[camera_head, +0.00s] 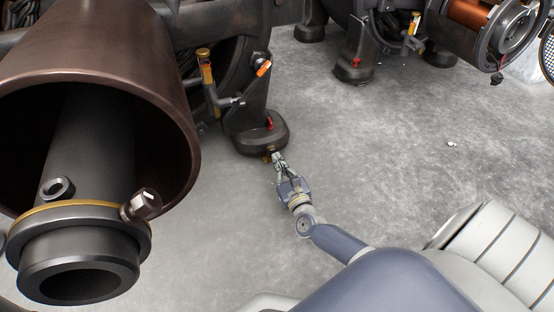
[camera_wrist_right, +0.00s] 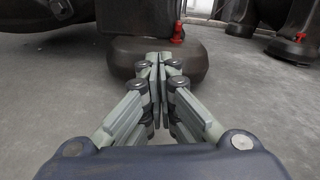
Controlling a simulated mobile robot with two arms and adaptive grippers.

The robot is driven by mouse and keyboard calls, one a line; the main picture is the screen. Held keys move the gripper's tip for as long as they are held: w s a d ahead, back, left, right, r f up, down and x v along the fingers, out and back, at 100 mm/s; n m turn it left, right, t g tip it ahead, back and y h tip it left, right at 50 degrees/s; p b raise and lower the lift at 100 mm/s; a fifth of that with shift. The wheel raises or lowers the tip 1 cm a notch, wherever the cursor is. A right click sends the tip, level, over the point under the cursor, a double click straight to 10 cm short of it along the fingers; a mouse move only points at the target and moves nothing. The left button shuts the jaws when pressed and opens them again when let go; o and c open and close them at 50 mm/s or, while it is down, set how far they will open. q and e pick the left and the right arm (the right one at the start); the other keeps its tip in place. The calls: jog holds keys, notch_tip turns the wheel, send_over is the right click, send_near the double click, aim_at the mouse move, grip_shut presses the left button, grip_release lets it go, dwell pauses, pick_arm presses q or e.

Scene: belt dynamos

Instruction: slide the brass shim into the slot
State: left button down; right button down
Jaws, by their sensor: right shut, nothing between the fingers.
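My right gripper (camera_head: 278,157) reaches to the front edge of a dark rounded machine foot (camera_head: 262,136). Its fingers are shut with nothing between them. In the right wrist view the gripper (camera_wrist_right: 158,60) has its fingertips together, in front of the same foot (camera_wrist_right: 196,62). A small brass-coloured bit (camera_head: 271,149) shows at the foot's front edge, just beyond the fingertips; it may be the brass shim, but it is too small to tell. I cannot make out the slot; the fingers cover part of the foot's front in the wrist view. My left gripper is not in view.
A large brown cylinder (camera_head: 110,45) with a dark shaft fills the left. A red part (camera_head: 269,123) stands on the foot. Another machine foot (camera_head: 353,68) is at the back. The grey floor (camera_head: 400,150) is mostly clear to the right.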

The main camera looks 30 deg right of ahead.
jog(key=v, duration=1.1)
jog(key=shift+s+a, duration=0.2)
jog(key=shift+s, duration=0.1)
jog(key=shift+s+f, duration=0.1)
